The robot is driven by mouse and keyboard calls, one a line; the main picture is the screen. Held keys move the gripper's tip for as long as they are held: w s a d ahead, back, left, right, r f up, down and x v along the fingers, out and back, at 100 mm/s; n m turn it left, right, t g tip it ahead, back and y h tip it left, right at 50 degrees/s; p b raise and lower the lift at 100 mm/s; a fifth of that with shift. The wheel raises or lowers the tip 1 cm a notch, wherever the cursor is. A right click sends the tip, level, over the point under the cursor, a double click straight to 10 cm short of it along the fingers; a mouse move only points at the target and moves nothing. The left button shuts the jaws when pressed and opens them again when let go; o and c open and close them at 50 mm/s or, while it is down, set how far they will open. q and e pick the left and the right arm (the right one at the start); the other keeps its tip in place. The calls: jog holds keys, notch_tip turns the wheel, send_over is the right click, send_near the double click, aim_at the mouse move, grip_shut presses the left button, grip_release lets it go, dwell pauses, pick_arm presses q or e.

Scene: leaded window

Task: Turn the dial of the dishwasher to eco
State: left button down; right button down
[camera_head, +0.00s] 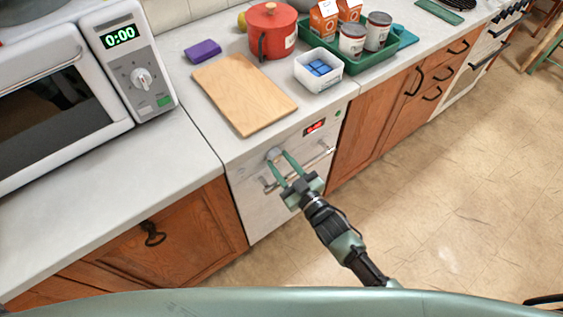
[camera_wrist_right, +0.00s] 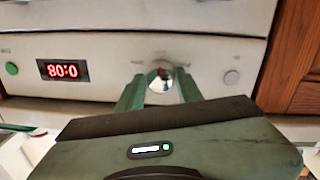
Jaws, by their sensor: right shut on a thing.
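The dishwasher (camera_head: 262,208) is the white front under the counter, with a red-lit display (camera_head: 315,127) at the right of its top panel. Its dial (camera_head: 273,153) is a round pale knob at the left of that panel. My right gripper (camera_head: 280,154) reaches the panel with its green fingers shut on the dial, one on each side. In the right wrist view the shiny dial (camera_wrist_right: 161,74) sits between the fingertips, and the display (camera_wrist_right: 63,70) appears upside down. The dial's markings are too small or hidden to read. My left gripper is not in view.
The dishwasher handle (camera_head: 325,155) runs just below the panel, close to my right gripper. A cutting board (camera_head: 243,95), white bin (camera_head: 318,84) and red pot (camera_head: 270,32) stand on the counter above. A microwave (camera_head: 135,55) is at left.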

jog(key=c, duration=0.9)
grip_release()
jog(key=shift+s+d, duration=0.1)
jog(key=v, duration=0.7)
jog(key=shift+s+d+f+b, duration=0.1)
jog(key=shift+s+d+b, duration=0.05)
jog(key=shift+s+b, duration=0.15)
